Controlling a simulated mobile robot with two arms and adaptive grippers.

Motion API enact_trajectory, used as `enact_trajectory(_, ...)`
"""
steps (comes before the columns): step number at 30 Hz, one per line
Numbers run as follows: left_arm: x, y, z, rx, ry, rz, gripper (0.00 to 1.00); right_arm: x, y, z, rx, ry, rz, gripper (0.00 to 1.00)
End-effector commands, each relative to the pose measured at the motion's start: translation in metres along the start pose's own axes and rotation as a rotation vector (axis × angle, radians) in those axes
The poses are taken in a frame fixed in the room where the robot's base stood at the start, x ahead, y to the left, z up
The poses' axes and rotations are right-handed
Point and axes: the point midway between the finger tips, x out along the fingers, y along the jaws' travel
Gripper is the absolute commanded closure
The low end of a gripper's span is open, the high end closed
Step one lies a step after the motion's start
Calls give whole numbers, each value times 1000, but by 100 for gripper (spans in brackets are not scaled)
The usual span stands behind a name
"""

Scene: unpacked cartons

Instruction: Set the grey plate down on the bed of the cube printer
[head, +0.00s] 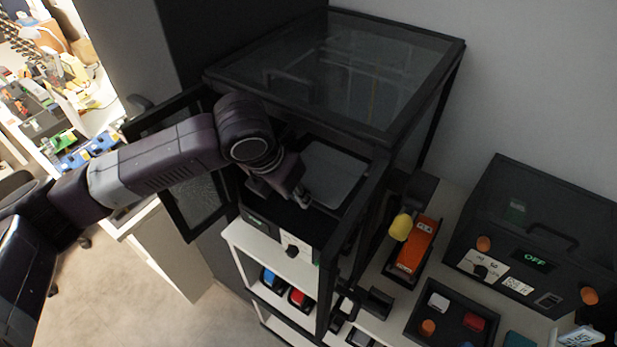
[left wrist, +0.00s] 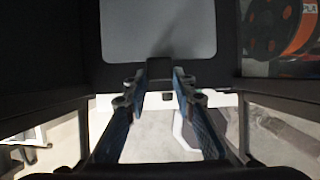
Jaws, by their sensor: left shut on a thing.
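The cube printer (head: 395,131) is a black-framed box with a clear top, its door (head: 197,205) swung open at the left. My left arm reaches in through the front. My left gripper (head: 301,196) is shut on the near edge of the grey plate (head: 335,170), at a dark tab (left wrist: 158,67) between the fingertips in the left wrist view. The plate looks flat and lies inside the printer, with a dark surround. The bed is mostly hidden under the plate, and I cannot tell whether they touch. My right gripper is not in view.
A white shelf unit (head: 270,264) stands below the printer. To the right are an orange item (head: 417,246), a dark machine (head: 545,235) showing "OFF" and a black tray (head: 450,318) with coloured blocks. An orange spool (left wrist: 275,30) shows in the left wrist view.

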Motion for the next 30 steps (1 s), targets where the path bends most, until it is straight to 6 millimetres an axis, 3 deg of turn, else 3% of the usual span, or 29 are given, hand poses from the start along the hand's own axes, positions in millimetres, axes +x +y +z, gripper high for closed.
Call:
enact_trajectory(12,34,0,10,1,-2,0,100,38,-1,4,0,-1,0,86)
enact_trajectory(14,27,0,11,1,-2,0,100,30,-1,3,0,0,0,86)
enact_trajectory(30,31,0,15,0,-16,-1,100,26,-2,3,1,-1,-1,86)
